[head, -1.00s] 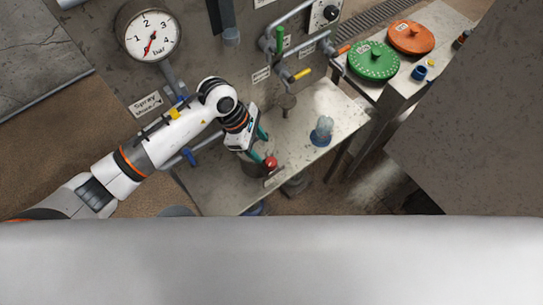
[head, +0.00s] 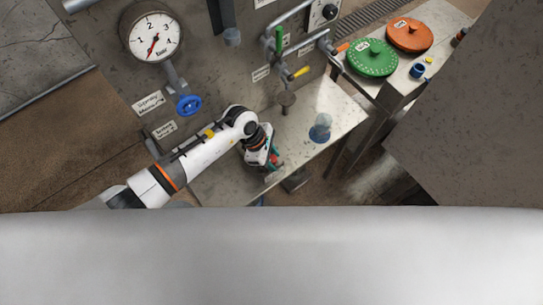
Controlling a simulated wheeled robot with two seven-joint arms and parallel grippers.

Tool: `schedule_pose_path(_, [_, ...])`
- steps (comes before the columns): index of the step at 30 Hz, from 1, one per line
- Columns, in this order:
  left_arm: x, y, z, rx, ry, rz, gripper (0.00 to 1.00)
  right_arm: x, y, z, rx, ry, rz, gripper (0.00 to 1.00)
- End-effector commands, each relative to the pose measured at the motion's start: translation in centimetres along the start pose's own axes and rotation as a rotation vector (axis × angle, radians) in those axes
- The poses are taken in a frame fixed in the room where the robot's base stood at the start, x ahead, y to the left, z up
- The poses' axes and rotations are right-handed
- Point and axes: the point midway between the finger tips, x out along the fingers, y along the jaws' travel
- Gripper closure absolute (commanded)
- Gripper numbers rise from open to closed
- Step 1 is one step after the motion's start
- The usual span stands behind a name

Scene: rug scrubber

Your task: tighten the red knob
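My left gripper (head: 273,163) reaches over the front part of the metal bench (head: 222,183), with its teal fingers pointing down and to the right. The fingers are at the place where the red knob showed earlier. The gripper hides most or all of the knob now, so I cannot tell whether the fingers are around it, touching it or only above it. The finger gap is too small and covered to judge. My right gripper is not in view.
A blue valve wheel (head: 188,105), a pressure gauge (head: 154,36) and pipes are on the wall panel behind. Green (head: 371,58) and orange (head: 410,35) discs lie on a side table at right.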

Motion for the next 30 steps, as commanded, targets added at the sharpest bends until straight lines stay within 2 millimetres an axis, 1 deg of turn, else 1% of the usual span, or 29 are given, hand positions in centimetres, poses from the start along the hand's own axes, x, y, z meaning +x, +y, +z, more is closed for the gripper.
schedule_pose_path(1, [-0.01, 0.0, 0.01, 0.0, 0.0, 0.0, 0.72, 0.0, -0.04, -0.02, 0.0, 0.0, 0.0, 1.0])
schedule_pose_path(3, [-0.02, 0.0, 0.01, 0.0, 0.0, 0.0, 0.84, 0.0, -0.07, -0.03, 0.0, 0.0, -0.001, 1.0])
schedule_pose_path(5, [-0.03, 0.0, 0.01, 0.0, 0.0, 0.0, 0.93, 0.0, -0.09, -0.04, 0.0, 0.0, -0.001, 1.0])
schedule_pose_path(10, [0.0, 0.02, 0.08, -0.041, -0.003, -0.018, 0.92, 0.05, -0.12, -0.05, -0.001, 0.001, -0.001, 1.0])
schedule_pose_path(15, [-0.02, 0.02, 0.08, -0.166, -0.003, -0.069, 0.92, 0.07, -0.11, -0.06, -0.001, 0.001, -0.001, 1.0])
schedule_pose_path(19, [-0.03, -0.01, 0.08, -0.229, -0.002, -0.096, 0.92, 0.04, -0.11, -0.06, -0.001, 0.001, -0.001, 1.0])
schedule_pose_path(29, [-0.01, -0.01, 0.07, -0.247, -0.001, -0.1, 0.92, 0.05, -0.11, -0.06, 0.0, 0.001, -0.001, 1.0])
schedule_pose_path(30, [-0.01, -0.01, 0.06, -0.247, -0.001, -0.1, 0.63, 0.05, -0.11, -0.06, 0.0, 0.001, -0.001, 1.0])
